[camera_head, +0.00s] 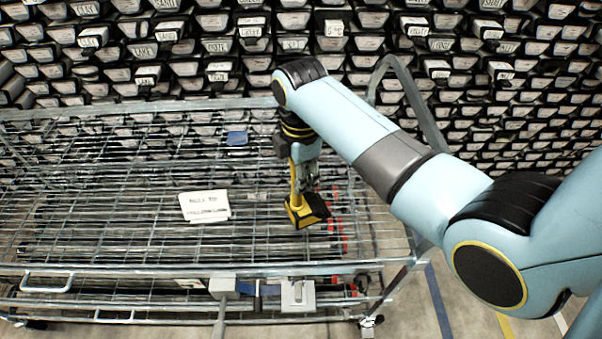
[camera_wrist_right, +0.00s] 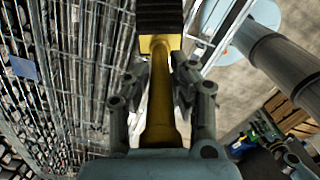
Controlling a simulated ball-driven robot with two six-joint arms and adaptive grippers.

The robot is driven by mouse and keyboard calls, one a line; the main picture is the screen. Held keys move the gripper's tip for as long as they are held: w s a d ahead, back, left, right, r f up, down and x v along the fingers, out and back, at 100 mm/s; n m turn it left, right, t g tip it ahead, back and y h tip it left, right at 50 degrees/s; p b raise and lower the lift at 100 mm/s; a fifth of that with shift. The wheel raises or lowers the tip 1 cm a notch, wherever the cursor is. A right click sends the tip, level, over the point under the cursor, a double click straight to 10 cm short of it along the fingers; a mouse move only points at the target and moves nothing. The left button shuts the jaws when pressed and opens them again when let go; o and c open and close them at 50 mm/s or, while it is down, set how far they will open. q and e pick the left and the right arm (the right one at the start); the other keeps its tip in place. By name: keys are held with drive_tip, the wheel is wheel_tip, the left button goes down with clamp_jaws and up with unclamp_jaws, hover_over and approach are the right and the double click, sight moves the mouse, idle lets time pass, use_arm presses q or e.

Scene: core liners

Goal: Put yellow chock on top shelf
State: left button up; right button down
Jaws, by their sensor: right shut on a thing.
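The yellow chock (camera_head: 296,213) has a long yellow handle and a black-and-yellow block at its lower end. In the head view it hangs roughly upright over the right part of the wire-mesh top shelf (camera_head: 110,268) of a metal cart. I cannot tell whether it touches the mesh. My right gripper (camera_head: 308,177) is shut on the handle from above. In the right wrist view the yellow handle (camera_wrist_right: 160,100) runs between the gripper's fingers (camera_wrist_right: 163,80), with the black block at the top edge. My left gripper is not in view.
A white sign (camera_head: 204,206) and a small blue item (camera_head: 237,138) are on the cart. Racks of labelled core trays (camera_head: 334,28) fill the back. Much of the left mesh looks clear. In the wrist view, a wooden crate (camera_wrist_right: 285,112) is on the floor at right.

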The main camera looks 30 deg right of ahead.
drive_tip(key=c, duration=1.1)
unclamp_jaws()
drive_tip(key=shift+f, duration=0.1)
wheel_tip(320, 180, up, 12)
drive_tip(key=shift+r+b, duration=0.15)
drive_tip(key=shift+b, duration=0.35)
